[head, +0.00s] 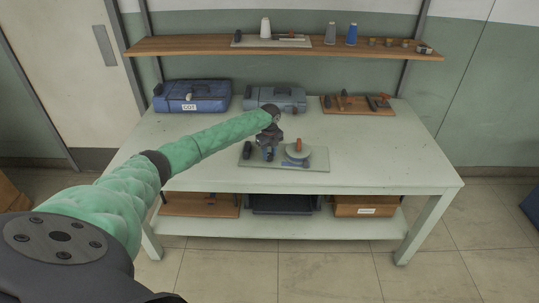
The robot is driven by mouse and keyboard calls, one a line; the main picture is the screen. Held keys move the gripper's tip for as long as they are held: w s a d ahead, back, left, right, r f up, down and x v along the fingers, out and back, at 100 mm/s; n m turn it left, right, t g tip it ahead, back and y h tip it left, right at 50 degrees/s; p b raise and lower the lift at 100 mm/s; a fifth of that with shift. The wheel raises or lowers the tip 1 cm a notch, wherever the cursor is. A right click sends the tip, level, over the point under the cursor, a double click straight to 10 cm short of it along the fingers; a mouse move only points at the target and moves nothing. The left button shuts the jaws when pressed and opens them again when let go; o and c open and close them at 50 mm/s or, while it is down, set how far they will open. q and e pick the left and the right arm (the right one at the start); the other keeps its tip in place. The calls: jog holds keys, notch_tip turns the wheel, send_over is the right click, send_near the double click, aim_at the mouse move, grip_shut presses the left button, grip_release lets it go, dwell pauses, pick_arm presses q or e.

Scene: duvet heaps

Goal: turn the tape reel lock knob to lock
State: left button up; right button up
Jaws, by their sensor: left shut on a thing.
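A pale board (318,162) lies near the front of the workbench. On it stand a dark upright piece (247,149) at the left and a round grey disc with an orange-red upright handle (298,147) at the right. My left gripper (268,154) points down over the middle of the board, between these two. It is shut on a small part there, which I take to be the tape reel lock knob. The gripper hides most of that part, so its turn position cannot be read. My right gripper is not in view.
A blue case (192,96), a grey-blue case (275,98) and a brown tool board (357,105) stand along the back of the workbench (400,160). A wooden shelf (200,45) with spools hangs above. The bench's right side is clear.

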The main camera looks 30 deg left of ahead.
aim_at(270, 154)
pick_arm(q)
jog(key=shift+m, duration=0.6)
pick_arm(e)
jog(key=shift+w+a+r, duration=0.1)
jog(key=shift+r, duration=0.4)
pick_arm(q)
jog(key=o, duration=1)
jog(key=shift+r, duration=0.15)
jog(key=shift+r+b, duration=0.3)
jog(key=shift+b, duration=0.05)
notch_tip(270, 154, up, 7)
jog(key=shift+b, duration=1)
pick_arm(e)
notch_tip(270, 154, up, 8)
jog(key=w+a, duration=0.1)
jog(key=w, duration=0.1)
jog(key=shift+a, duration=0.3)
